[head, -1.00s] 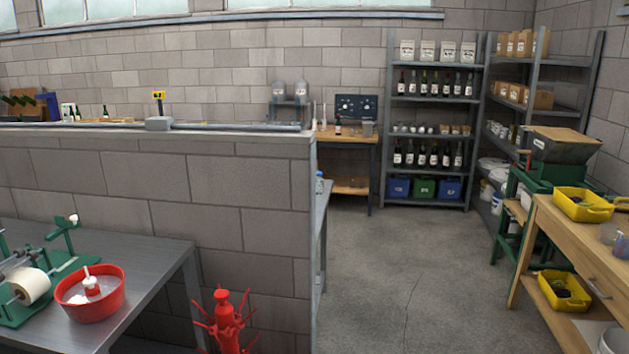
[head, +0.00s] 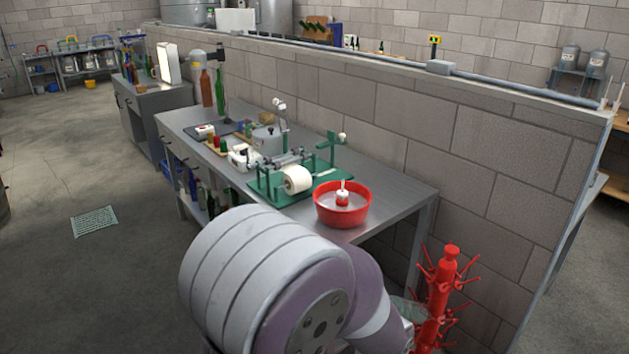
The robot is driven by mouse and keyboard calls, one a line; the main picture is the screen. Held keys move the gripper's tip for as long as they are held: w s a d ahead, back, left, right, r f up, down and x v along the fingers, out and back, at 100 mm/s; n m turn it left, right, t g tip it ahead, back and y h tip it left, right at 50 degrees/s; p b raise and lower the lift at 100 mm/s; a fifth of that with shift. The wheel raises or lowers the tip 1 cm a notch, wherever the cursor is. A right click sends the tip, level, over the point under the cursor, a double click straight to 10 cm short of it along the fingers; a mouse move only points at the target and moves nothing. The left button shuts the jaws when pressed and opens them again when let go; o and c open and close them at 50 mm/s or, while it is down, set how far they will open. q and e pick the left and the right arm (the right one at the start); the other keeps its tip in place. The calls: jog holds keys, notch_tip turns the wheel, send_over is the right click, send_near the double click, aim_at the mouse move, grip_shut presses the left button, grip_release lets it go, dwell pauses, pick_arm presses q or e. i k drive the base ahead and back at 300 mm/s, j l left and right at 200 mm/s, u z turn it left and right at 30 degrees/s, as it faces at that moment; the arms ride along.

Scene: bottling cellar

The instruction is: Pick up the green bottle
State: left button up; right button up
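A tall green bottle (head: 220,92) stands upright towards the far end of the grey metal workbench (head: 390,200), close to the wall. A brown bottle (head: 206,87) stands right beside it on the left. Smaller bottles (head: 149,66) stand on a cabinet farther back; I cannot tell their colours well. One of my arms fills the lower middle of the head view, well short of the green bottle. Neither of my grippers shows.
A green labelling machine (head: 270,187) with a white roll and a red basin (head: 342,216) stand on the bench's near half. A red bottle tree (head: 440,290) stands on the floor at the right. Open floor (head: 90,160) lies left of the bench.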

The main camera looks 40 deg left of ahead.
aim_at(218, 85)
jog(key=u, duration=1.95)
jog(key=i+j+u, duration=0.2)
jog(key=i, duration=0.15)
jog(key=i+u, duration=0.15)
jog(key=i, duration=0.15)
jog(key=i+j+u, duration=0.1)
jog(key=i+u, duration=0.3)
jog(key=i, duration=2.95)
jog(key=i+j, duration=0.1)
jog(key=i, duration=1.9)
jog(key=i+l+z, duration=0.05)
